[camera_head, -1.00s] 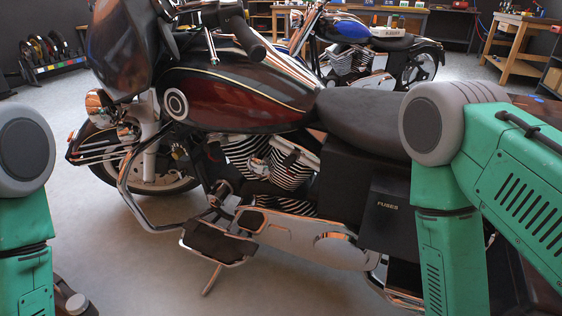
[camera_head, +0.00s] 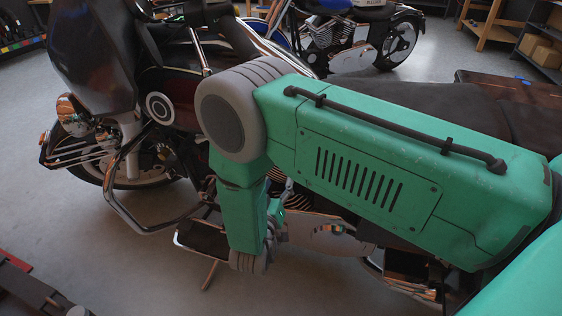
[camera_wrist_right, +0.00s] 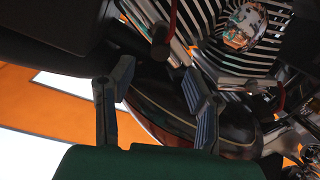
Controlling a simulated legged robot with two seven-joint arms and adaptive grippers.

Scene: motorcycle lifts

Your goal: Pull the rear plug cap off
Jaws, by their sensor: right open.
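The red and black motorcycle stands across the head view, its dark tank (camera_head: 165,90) partly behind my right arm. That arm also hides most of the engine. My right gripper (camera_head: 283,203) is small and partly hidden there, close to the engine side. In the right wrist view the gripper (camera_wrist_right: 157,82) is open, with nothing between its fingers. Beyond the fingertips are the striped cylinder fins (camera_wrist_right: 207,22). A dark plug cap (camera_wrist_right: 160,45) with a reddish lead sits above the gap between the fingers. Another cap (camera_wrist_right: 245,83) lies farther right. My left gripper is out of view.
The black seat (camera_head: 440,105) lies behind my right arm. A chrome crash bar (camera_head: 122,190) curves at the front. A dark rail with a red edge (camera_head: 30,285) lies at lower left. A blue motorcycle (camera_head: 340,35) stands behind.

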